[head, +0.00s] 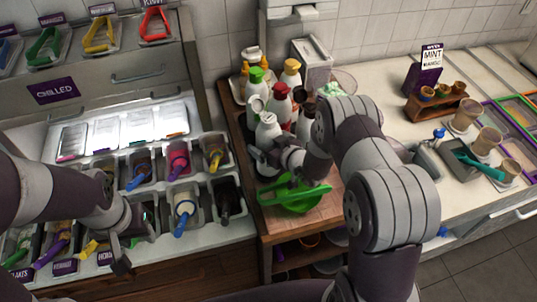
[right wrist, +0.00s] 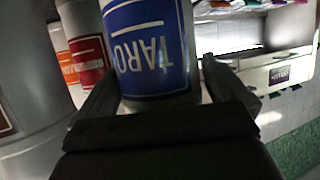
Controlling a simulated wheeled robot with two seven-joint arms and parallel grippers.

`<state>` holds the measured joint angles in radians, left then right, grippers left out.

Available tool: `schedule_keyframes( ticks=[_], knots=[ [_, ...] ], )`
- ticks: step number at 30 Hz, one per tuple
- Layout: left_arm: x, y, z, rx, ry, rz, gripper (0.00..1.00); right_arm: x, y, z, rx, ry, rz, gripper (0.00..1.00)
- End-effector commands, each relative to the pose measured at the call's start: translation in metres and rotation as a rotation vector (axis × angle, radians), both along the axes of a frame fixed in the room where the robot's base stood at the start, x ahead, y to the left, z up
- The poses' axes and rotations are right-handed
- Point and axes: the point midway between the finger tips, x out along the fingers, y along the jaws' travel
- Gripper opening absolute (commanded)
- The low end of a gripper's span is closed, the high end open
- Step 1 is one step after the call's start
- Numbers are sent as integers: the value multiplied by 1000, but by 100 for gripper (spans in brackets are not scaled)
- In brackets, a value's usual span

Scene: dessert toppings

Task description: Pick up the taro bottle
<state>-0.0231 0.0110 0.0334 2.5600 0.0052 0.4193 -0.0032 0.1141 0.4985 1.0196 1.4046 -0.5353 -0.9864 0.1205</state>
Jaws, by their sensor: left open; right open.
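The taro bottle (right wrist: 150,45) is white with a blue label reading TARO. It stands between the two fingers of my right gripper (right wrist: 158,95) in the right wrist view, and the jaws are open around it. In the head view my right gripper (head: 272,153) is at a white-capped bottle (head: 267,130) at the front of the bottle group, whose label is hidden there. My left gripper (head: 136,240) is open and empty above the front of the topping counter.
Several bottles with red (head: 279,93), green and yellow caps stand close behind. A green bowl (head: 298,203) with a green utensil sits just in front, under my right arm. Topping bins (head: 222,160) lie left, cups (head: 467,115) right.

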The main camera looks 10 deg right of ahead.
Motion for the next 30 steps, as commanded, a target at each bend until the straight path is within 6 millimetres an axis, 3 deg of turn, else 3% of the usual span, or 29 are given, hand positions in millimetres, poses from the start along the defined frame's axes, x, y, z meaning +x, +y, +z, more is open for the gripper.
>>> schedule_keyframes(
  ticks=[2, 6, 7, 17, 27, 28, 30],
  knots=[
    [0, 0, 1, 0, 0, 0, 43, 0, 0, 1, 0, 0, 0, 100],
    [0, 0, 1, 0, 0, 0, 43, 0, 0, 1, 0, 0, 0, 58],
    [0, 0, 1, 0, 0, 0, 43, 0, 0, 1, 0, 0, 0, 56],
    [0, 0, 0, 0, 0, 0, 43, 3, -1, 11, 0, -13, 0, 56],
    [0, 0, -13, 0, 0, 0, 43, 1, -1, 79, -1, -13, 0, 56],
    [0, 0, -13, 0, 0, 0, 43, 2, -1, 85, 0, -14, 0, 76],
    [0, 0, -14, 0, 0, 0, 43, 2, -1, 94, -1, -11, 0, 56]
  ],
)
